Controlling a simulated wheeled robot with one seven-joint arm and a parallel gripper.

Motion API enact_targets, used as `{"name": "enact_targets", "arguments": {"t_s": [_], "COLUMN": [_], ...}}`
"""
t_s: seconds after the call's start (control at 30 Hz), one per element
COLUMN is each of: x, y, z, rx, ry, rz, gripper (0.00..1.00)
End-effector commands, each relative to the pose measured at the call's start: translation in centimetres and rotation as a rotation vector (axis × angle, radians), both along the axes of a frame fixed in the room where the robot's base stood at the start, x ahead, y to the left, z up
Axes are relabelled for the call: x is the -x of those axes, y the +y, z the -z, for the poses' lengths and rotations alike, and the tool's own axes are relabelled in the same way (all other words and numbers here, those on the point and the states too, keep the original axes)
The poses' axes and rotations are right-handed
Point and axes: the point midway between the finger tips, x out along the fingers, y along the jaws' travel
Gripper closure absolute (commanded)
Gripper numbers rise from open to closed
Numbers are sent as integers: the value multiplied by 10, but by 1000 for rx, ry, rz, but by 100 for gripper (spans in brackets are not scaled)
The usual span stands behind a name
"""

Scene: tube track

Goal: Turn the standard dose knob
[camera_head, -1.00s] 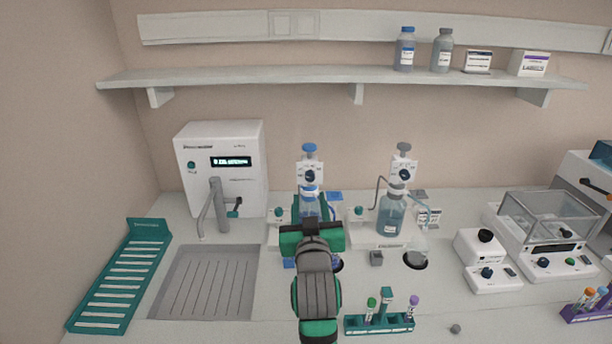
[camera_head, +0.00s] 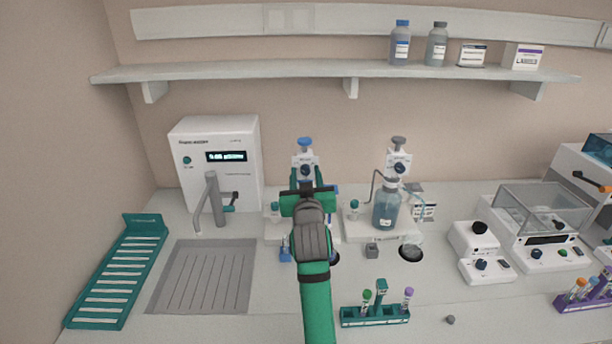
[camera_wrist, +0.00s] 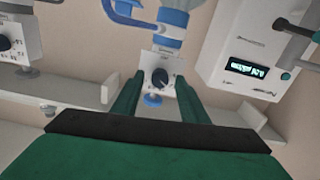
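A white dispenser head with a blue top cap (camera_head: 305,142) carries a dark round dose knob (camera_head: 306,169); the bottle below it is mostly hidden by my arm. In the wrist view, which is upside down, the knob (camera_wrist: 160,78) shows beyond and between the two green fingers. My gripper (camera_head: 305,184) is open just in front of this dispenser, with a gap on each side of the knob. I cannot tell whether it touches. A second, grey-capped dispenser has its own dark knob (camera_head: 399,168) above a clear bottle (camera_head: 387,207). The labels are too small to read.
A white water unit (camera_head: 216,160) with a tap stands left, behind a grey drain tray (camera_head: 203,277). A green tube rack (camera_head: 375,315) sits in front. A balance (camera_head: 540,215) is at the right. A shelf (camera_head: 330,72) runs above the dispensers.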

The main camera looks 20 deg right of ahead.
Motion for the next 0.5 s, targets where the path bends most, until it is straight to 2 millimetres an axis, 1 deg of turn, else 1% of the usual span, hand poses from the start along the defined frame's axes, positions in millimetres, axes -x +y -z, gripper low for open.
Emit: {"name": "enact_targets", "arguments": {"t_s": [0.07,0.1,0.17,0.2,0.27,0.5], "x": [0,0,0,0,0,0], "y": [0,0,0,0,0,0], "z": [0,0,0,0,0,0], "rx": [0,0,0,0,0,-10], "ry": [0,0,0,0,0,-2], "rz": [0,0,0,0,0,0], "gripper": [60,63,77,86,100,100]}}
